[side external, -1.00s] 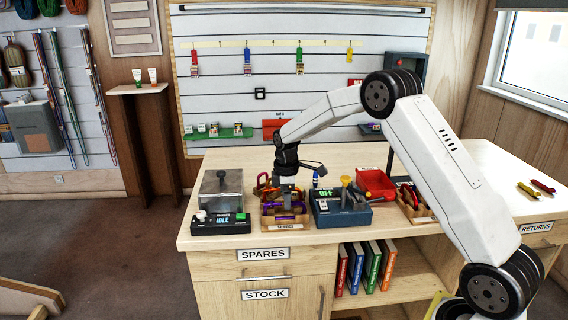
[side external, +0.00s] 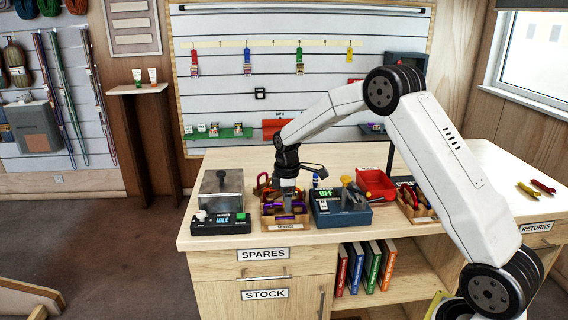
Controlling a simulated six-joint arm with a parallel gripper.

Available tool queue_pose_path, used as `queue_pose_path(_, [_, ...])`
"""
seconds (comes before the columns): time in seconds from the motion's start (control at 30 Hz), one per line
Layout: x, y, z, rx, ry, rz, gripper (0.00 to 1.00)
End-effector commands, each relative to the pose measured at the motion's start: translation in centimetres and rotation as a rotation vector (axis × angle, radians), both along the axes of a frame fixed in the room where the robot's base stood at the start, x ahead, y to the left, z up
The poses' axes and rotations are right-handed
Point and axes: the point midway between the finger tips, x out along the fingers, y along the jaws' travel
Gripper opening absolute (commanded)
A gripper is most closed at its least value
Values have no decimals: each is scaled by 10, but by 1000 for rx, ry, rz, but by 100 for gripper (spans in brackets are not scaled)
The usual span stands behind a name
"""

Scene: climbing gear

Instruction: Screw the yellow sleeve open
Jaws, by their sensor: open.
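My gripper (side external: 288,206) points down over a small wooden box (side external: 285,225) on the counter. Its jaws are open and reach down among the items in the box. A purple item (side external: 272,214) shows beside the jaws, and a red item (side external: 264,181) shows at the back of the box. I cannot make out a yellow sleeve for certain; the gripper and the small scale hide much of the box. Whether the jaws touch anything I cannot tell.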

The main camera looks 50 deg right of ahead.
Motion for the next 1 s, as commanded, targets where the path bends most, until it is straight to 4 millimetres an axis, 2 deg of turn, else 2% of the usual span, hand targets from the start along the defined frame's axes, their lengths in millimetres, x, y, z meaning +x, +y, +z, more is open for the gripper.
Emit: queue_pose_path(1.0, [-1, 1, -21, 2, 5, 0, 65])
